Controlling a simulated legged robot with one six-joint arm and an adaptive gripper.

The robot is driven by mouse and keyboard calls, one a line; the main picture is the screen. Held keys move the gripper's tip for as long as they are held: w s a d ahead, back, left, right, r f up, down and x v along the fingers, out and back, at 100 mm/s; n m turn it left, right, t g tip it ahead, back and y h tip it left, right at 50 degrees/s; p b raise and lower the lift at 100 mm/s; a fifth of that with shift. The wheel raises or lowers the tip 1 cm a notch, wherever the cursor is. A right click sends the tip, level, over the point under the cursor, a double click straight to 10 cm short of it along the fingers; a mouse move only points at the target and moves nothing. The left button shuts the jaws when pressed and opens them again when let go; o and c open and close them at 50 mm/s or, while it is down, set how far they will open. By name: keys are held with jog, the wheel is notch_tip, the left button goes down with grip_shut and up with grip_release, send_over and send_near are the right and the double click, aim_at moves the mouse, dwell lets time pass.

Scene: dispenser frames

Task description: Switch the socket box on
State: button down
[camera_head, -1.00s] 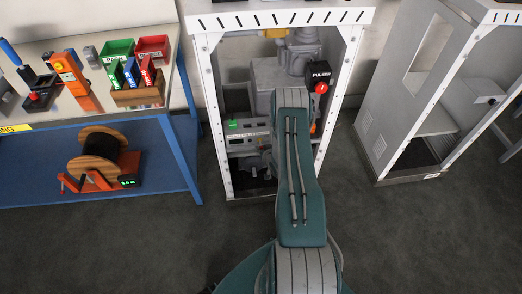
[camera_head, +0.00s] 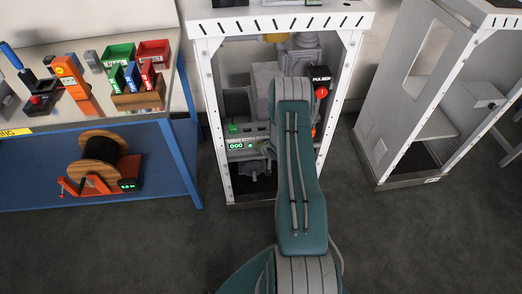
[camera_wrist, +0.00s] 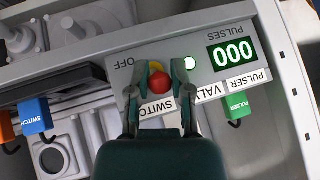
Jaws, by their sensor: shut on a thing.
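The socket box (camera_wrist: 205,72) is a light grey panel in the wrist view, with printed labels, OFF among them. My gripper (camera_wrist: 159,78) is shut on the red switch knob (camera_wrist: 161,84), one finger on each side. A yellow-orange part shows just beyond the knob. In the head view the lit socket box (camera_head: 237,146) sits inside the white frame; my arm hides my gripper there.
In the head view, the white frame (camera_head: 215,120) surrounds the box. A blue workbench (camera_head: 180,150) stands left, a second frame (camera_head: 385,130) right.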

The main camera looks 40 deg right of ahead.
jog(key=shift+w+d+r, duration=0.1)
jog(key=shift+w+r, duration=0.05)
jog(key=shift+w, duration=0.05)
jog(key=c, duration=0.5)
grip_release()
jog(key=shift+s, duration=0.15)
jog(key=v, duration=1.1)
jog(key=shift+s+r, duration=0.1)
jog(key=shift+s, duration=0.15)
